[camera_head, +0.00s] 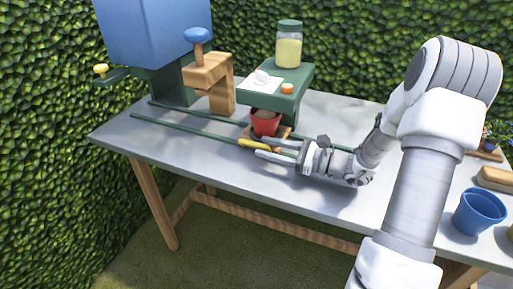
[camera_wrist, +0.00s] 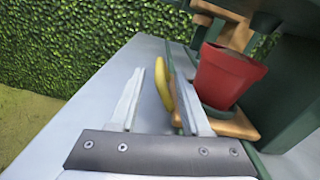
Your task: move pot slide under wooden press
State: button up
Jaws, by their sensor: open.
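The pot slide (camera_head: 283,132) is a wooden plate on green rails. It carries a red pot (camera_head: 265,123) filled with brown soil and has a yellow handle (camera_head: 250,144) at its front. The wooden press (camera_head: 222,73), a wooden arch with a blue knob, stands further left along the rails; the pot is to its right, not under it. My gripper (camera_head: 262,149) is open at the handle's right end. In the wrist view the handle (camera_wrist: 163,84) shows between the two fingers, nearer the right one; contact cannot be told. The right finger partly covers the slide (camera_wrist: 232,124).
A green stand (camera_head: 288,100) behind the pot holds a jar (camera_head: 289,45), a white card and a small orange object. A blue hopper (camera_head: 150,30) stands at the left. A blue pot (camera_head: 480,211) sits at the right. The table's front left (camera_head: 190,150) is clear.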

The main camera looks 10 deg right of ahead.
jog(key=shift+x, duration=1.85)
grip_shut()
jog(key=shift+s+a+f+b, duration=0.1)
jog(key=shift+s+f+b, duration=0.05)
jog(key=shift+b, duration=0.15)
